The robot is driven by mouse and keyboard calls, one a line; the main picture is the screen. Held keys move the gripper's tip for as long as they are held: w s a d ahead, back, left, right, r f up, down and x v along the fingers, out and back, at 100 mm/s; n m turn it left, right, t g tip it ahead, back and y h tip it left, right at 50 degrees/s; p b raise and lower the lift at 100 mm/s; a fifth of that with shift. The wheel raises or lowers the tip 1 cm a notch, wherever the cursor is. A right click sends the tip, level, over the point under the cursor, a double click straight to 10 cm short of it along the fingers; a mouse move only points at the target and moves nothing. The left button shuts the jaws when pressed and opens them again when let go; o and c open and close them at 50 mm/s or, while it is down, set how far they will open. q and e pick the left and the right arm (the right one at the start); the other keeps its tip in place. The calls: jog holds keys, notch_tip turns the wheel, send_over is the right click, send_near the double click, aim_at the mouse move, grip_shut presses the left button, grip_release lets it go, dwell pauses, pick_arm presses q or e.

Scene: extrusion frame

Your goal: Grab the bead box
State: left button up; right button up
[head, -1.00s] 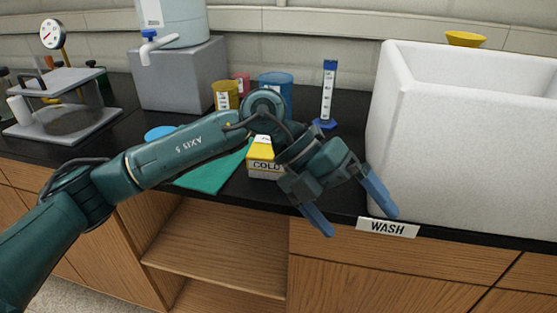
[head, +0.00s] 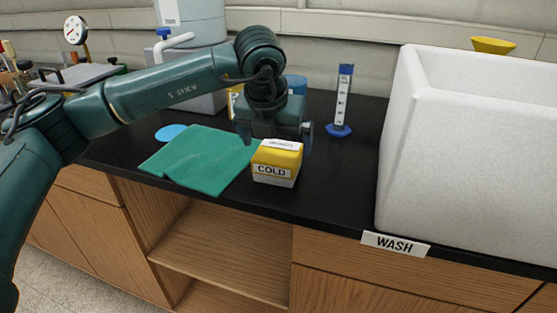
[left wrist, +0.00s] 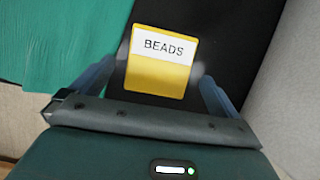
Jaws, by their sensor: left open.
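The bead box (head: 276,163) is a small box with a yellow top and a pale lower part. Its front reads COLD. In the left wrist view its yellow and white top (left wrist: 158,76) reads BEADS. It stands upright on the black counter beside the green cloth. My left gripper (head: 276,143) is open, pointing down over the far side of the box. In the left wrist view the box lies between the two blue fingers, with a gap on each side. The fingertips' exact height is unclear. My right gripper is not in view.
The green cloth (head: 203,160) lies left of the box, with a blue disc (head: 171,132) beyond it. A blue-based measuring cylinder (head: 341,103) stands behind right. A large white basin (head: 440,150) stands at right. Black counter (head: 335,180) is bare between box and basin.

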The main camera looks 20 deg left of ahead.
aim_at(278, 151)
pick_arm(q)
jog(key=shift+p+x, duration=0.55)
jog(key=shift+x, duration=2.75)
jog(key=c, duration=1.1)
